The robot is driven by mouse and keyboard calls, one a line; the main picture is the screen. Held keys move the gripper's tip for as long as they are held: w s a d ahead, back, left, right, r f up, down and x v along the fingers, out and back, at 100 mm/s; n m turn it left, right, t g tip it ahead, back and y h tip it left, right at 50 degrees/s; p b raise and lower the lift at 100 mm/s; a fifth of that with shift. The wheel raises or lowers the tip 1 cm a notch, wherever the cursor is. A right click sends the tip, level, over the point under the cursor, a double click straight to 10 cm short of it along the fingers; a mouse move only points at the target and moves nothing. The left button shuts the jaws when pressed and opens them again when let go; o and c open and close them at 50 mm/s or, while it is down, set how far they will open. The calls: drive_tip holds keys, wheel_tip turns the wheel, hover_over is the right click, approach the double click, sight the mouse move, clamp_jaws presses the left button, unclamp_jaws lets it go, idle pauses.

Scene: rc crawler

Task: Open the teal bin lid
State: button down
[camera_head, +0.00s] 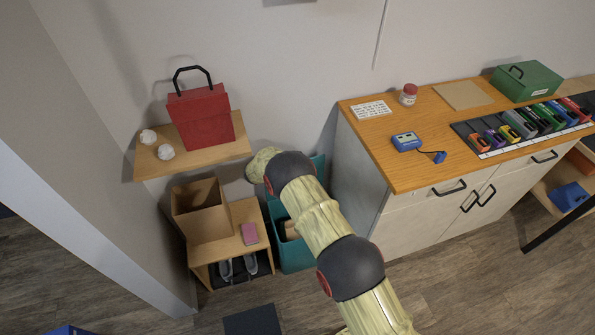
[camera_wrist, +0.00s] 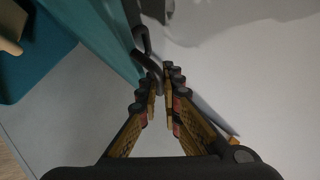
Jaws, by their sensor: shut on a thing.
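The teal bin (camera_head: 294,258) stands on the floor between the small shelf unit and the cabinet. Its top shows partly open, with brownish contents visible inside. The teal lid (camera_head: 319,167) is raised behind my arm, and its slanted panel also shows in the wrist view (camera_wrist: 108,32). A dark bent handle (camera_wrist: 144,48) is on the lid. My gripper (camera_wrist: 161,88) is shut on this handle, with the fingertips at its lower end. In the head view my arm hides the gripper and much of the lid.
A wooden shelf unit (camera_head: 199,258) with an open cardboard box (camera_head: 202,212) stands left of the bin. A wall shelf (camera_head: 148,162) holds a red box (camera_head: 202,117). The cabinet (camera_head: 352,168) stands close on the right, and the wall is right behind.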

drive_tip(key=shift+w+a, duration=0.2)
drive_tip(key=shift+w, duration=0.25)
drive_tip(key=c, duration=2)
unclamp_jaws()
drive_tip(key=shift+c, duration=0.2)
drive_tip(key=shift+o, duration=0.3)
drive_tip(key=v, duration=1.2)
